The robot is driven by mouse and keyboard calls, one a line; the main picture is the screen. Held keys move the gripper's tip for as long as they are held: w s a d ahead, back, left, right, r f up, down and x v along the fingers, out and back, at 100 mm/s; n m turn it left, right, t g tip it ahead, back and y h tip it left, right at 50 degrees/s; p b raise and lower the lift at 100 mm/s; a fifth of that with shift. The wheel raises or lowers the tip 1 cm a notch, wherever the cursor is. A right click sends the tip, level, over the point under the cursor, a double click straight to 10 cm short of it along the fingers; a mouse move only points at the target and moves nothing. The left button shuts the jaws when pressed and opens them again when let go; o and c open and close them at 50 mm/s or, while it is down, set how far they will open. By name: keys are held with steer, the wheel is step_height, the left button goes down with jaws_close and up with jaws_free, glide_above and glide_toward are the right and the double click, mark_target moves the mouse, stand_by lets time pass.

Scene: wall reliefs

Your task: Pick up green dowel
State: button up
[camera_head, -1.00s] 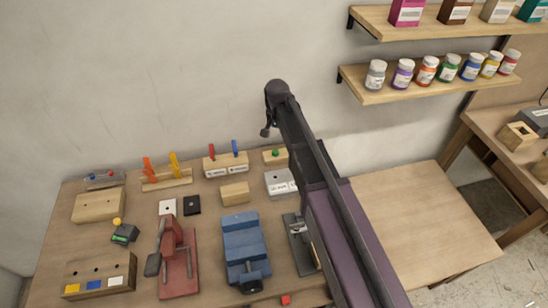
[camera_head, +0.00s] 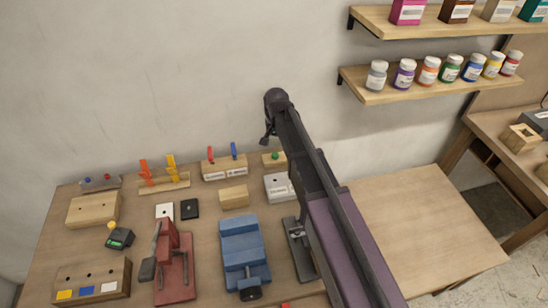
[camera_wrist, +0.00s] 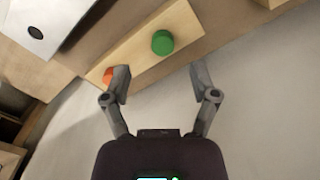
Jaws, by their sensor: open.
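The green dowel (camera_head: 275,155) stands in a small wooden block (camera_head: 268,162) at the back of the workbench, near the wall. In the wrist view its round green top (camera_wrist: 162,42) shows from above, set in the pale wooden block (camera_wrist: 133,47). My gripper (camera_wrist: 160,84) is open and empty, its two fingers spread. The dowel lies ahead of the fingertips, between their lines, and is not touched. In the head view my gripper (camera_head: 268,138) is small and dark, hanging just above and behind the block.
An orange round piece (camera_wrist: 108,74) sits in the same block beside my left finger. A white box (camera_head: 279,187) stands just in front. A wooden block with red and blue pegs (camera_head: 224,169) is to the left. The wall is close behind.

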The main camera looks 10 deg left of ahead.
mark_target(275, 154)
steer(key=shift+a+f+b, duration=0.15)
steer(key=shift+f+b, duration=2.15)
steer(key=shift+f, duration=0.15)
steer(key=c, duration=1)
